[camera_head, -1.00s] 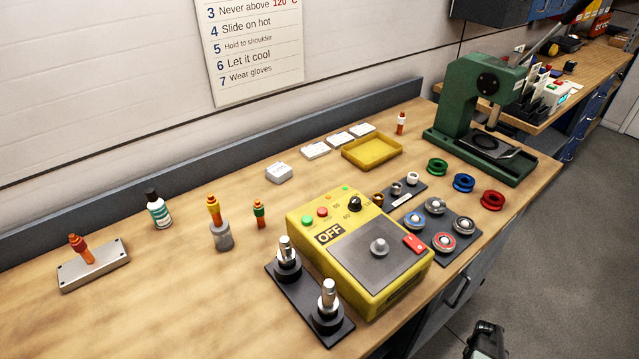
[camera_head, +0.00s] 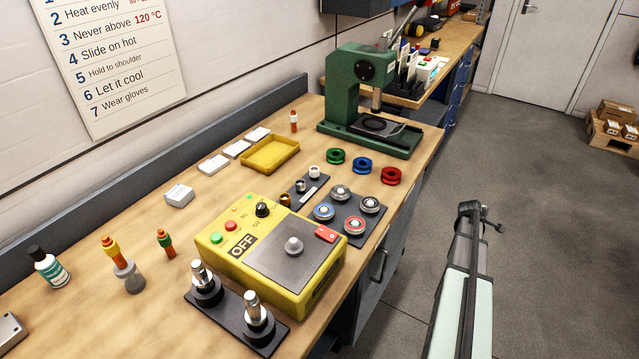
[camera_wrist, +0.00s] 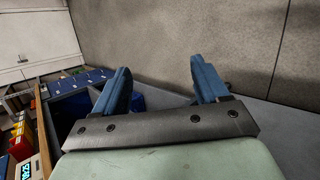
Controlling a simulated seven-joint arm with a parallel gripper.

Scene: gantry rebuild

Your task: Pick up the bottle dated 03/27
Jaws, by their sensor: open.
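A white bottle (camera_head: 48,268) with a black cap and a teal-striped label stands upright on the bench at the left of the head view. Its date is too small to read. Small orange-bodied pieces also stand on the bench: one with a yellow top (camera_head: 112,250) in a grey holder, one with a green top (camera_head: 166,243) and one farther back (camera_head: 293,121). I cannot read any date on them. My gripper (camera_wrist: 162,84) is open and empty in the wrist view, its blue fingers well apart. It is away from the bottle, with floor and blue drawers behind it.
A yellow heater box (camera_head: 270,250) marked OFF and a black plate with two metal posts (camera_head: 232,318) stand near the bench front. A yellow tray (camera_head: 270,155), bearing rings and a green press (camera_head: 362,90) are farther back. Bare wood surrounds the bottle.

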